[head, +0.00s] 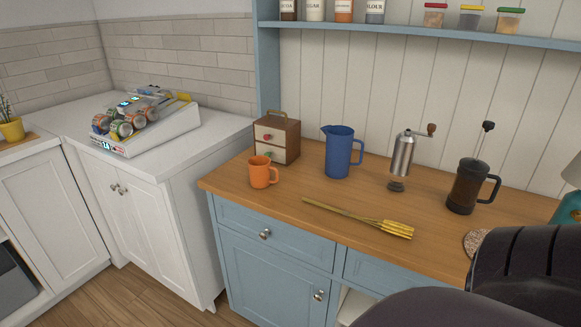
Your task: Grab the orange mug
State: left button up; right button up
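The orange mug (260,173) stands upright near the left end of the wooden counter, with its handle to the right. It is in front of a small wooden box with white drawers (276,139). Nothing touches or covers the mug. Neither of my grippers shows in the head view. A dark rounded shape, cut off by the frame, fills the lower right corner and hides part of the counter.
On the wooden counter (235,182) stand a blue pitcher (338,153), a coffee grinder (402,158) and a French press (466,187). A yellow-ended whisk (360,218) lies along the front. A can rack (150,125) sits on the white counter at left.

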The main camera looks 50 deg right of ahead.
aim_at(264, 174)
jog(key=z, duration=1.35)
jog(key=i+j, duration=0.2)
jog(key=j, duration=0.15)
jog(key=i+j+z, duration=0.1)
jog(key=j, duration=0.25)
jog(key=i+j, duration=0.45)
jog(key=j, duration=0.35)
jog(key=i+l+z, duration=0.05)
